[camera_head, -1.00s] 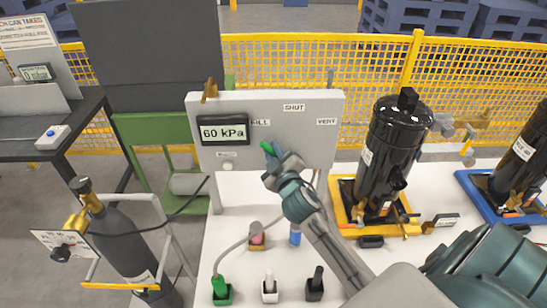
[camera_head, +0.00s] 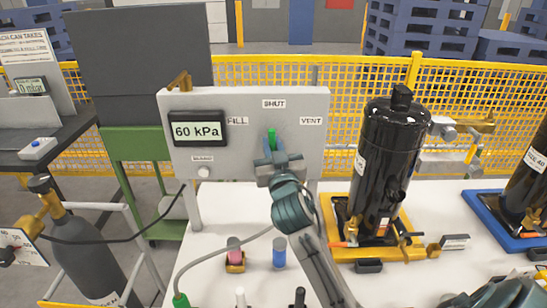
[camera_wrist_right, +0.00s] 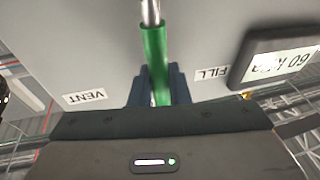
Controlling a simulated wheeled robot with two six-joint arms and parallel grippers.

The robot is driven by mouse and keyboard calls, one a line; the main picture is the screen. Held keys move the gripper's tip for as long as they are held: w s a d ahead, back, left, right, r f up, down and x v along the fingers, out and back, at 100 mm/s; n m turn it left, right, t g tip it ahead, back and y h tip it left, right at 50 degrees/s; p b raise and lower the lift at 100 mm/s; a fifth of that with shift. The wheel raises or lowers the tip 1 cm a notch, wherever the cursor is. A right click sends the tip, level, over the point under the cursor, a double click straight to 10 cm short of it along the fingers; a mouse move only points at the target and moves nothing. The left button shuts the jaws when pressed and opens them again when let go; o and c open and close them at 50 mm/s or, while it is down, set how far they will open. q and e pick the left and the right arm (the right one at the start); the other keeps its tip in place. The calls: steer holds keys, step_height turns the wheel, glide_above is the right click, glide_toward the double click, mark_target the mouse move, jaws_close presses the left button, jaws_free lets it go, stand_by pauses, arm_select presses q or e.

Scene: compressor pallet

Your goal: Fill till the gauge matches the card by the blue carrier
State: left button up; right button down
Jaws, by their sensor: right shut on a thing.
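The gauge (camera_head: 197,130) on the grey panel (camera_head: 245,160) reads 60 kPa; it shows upside down in the right wrist view (camera_wrist_right: 283,62). The green valve lever (camera_head: 272,135) points up toward the SHUT label (camera_head: 273,104), between FILL (camera_head: 237,121) and VENT (camera_head: 311,121). My right gripper (camera_head: 273,158) is shut on this lever, also seen in the right wrist view (camera_wrist_right: 154,60). The blue carrier (camera_head: 489,212) is at the right edge with a black cylinder. A small card (camera_head: 455,241) stands left of it, its print too small to read. My left gripper is out of view.
A black compressor (camera_head: 388,160) stands on a yellow carrier (camera_head: 345,248), right of the panel. A grey gas bottle (camera_head: 85,260) is at the lower left. A green-ended hose (camera_head: 205,256) lies across the white table near pink and blue pieces.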

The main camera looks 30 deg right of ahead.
steer(key=shift+s+d+f+m, duration=0.1)
steer(key=shift+d+f+m, duration=0.05)
steer(key=shift+m, duration=0.15)
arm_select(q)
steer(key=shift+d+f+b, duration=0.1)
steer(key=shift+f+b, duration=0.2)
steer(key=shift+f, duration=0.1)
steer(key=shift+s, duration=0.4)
arm_select(e)
steer(key=c, duration=1.4)
jaws_free()
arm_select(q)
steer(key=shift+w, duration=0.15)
